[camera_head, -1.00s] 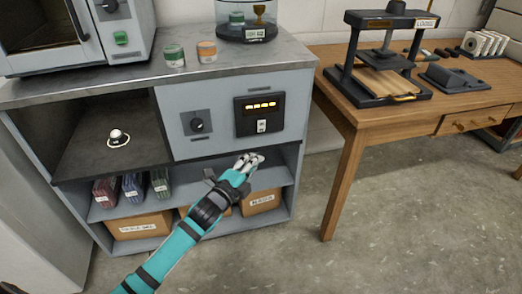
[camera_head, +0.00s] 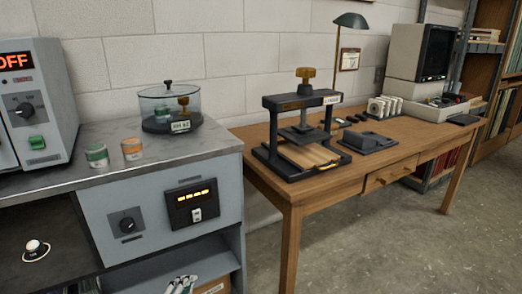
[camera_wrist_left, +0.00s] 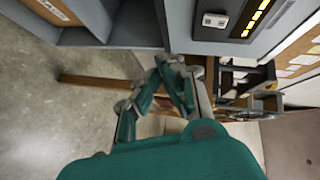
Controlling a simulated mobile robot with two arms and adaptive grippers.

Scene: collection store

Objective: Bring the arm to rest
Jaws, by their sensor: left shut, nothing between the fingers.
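My left gripper (camera_head: 182,284) shows only at the bottom edge of the head view, in front of the grey cabinet's lower shelf. Just its fingertips are in the picture; the rest of the arm is out of frame. In the left wrist view the same gripper (camera_wrist_left: 172,88) has its fingers together and empty, with the teal wrist cover behind them. The cabinet panel (camera_wrist_left: 240,22) is beyond the fingers there. My right gripper is in neither view.
The grey cabinet (camera_head: 148,217) carries two small tins (camera_head: 132,149) and a glass dome (camera_head: 168,104). A wooden table (camera_head: 262,178) with a black press (camera_head: 262,150) stands to the right. A control box (camera_head: 36,100) reads OFF. Floor (camera_head: 400,250) is clear at the right.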

